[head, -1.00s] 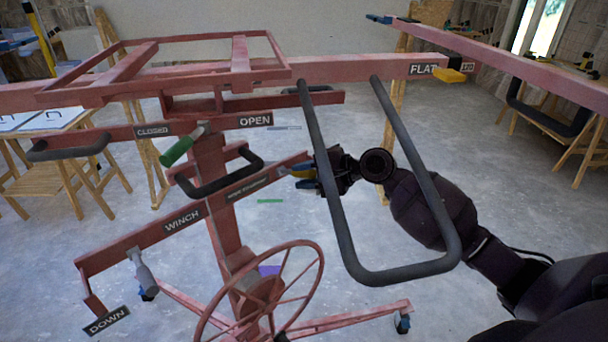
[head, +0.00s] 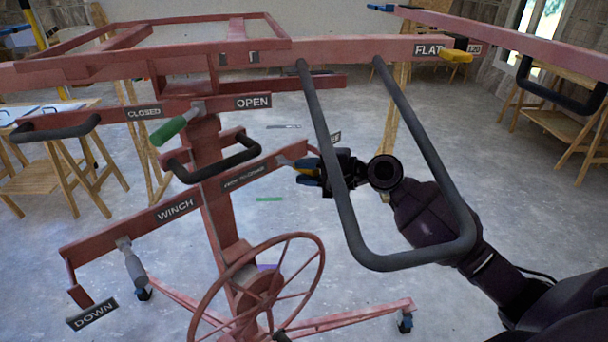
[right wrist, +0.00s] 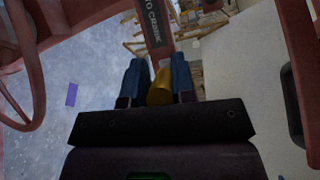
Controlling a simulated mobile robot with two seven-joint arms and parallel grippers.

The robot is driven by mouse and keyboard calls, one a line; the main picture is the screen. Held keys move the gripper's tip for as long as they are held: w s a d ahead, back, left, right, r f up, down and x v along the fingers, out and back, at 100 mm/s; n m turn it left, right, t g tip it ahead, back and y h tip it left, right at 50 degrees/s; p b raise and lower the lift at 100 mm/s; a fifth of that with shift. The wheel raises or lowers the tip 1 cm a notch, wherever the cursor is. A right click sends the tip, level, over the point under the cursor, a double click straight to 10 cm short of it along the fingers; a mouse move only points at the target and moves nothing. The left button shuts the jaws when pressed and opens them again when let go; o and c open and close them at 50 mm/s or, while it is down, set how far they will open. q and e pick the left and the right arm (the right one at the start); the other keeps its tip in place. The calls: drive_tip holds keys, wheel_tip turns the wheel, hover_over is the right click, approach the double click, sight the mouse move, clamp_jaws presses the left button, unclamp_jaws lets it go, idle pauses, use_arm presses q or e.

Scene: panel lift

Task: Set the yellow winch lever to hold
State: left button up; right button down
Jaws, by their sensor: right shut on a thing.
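The yellow winch lever (right wrist: 160,88) sits between the two blue fingers of my right gripper (right wrist: 159,85) in the right wrist view. In the head view my right gripper (head: 308,170) is shut on this lever at the right end of the red winch bar (head: 130,228). The fingers and the dark loop handle in front hide part of the lever. A label beside the lever at the bar's right end is mostly hidden, so its text cannot be read. My left gripper is not in view.
A dark loop handle (head: 335,190) hangs in front of my right wrist. A red handwheel (head: 262,290) stands below the bar. A green-handled lever (head: 168,131) is between the CLOSED and OPEN labels. A grey-handled lever (head: 134,265) hangs near DOWN.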

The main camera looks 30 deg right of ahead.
use_arm(q)
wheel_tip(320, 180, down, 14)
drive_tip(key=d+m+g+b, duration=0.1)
drive_tip(key=b, duration=1.5)
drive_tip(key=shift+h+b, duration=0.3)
drive_tip(key=shift+b, duration=0.1)
use_arm(e)
wheel_tip(320, 180, down, 8)
drive_tip(key=n+t+y, duration=0.3)
drive_tip(key=n+y, duration=0.2)
drive_tip(key=shift+w+r+y, duration=0.2)
drive_tip(key=shift+w+y, duration=0.15)
drive_tip(key=shift+y, duration=0.05)
drive_tip(key=shift+a, duration=0.1)
drive_tip(key=c, duration=0.9)
unclamp_jaws()
drive_tip(key=shift+c, duration=0.2)
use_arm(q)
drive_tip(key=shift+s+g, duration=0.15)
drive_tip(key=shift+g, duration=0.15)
use_arm(e)
drive_tip(key=shift+t, duration=0.3)
